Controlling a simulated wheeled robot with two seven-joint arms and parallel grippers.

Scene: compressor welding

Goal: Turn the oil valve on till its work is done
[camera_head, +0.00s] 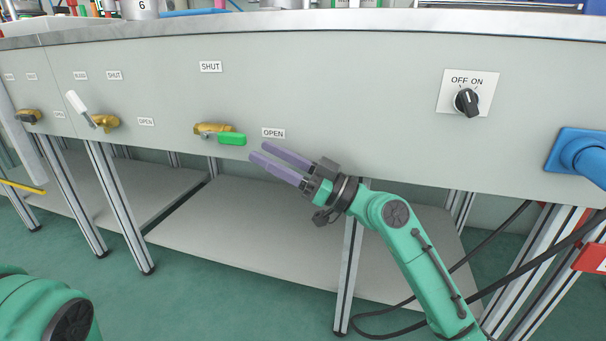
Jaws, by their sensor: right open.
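A brass valve (207,129) with a green lever (231,139) is on the grey front panel, left of centre. Its lever lies nearly level and points right, toward the OPEN label (273,133). A SHUT label (210,67) is above the valve. No label in view reads oil. My right gripper (257,151) is open and empty, its two purple fingers pointing left, just right of and slightly below the lever tip. It looks apart from the lever, though the depth gap is hard to judge. My left gripper is out of view.
A second brass valve (105,122) with a white lever (76,102) tilted up-left is farther left. A black OFF/ON knob (466,102) and a blue fitting (580,155) are on the right. A lower shelf (255,235) and metal legs stand under the panel.

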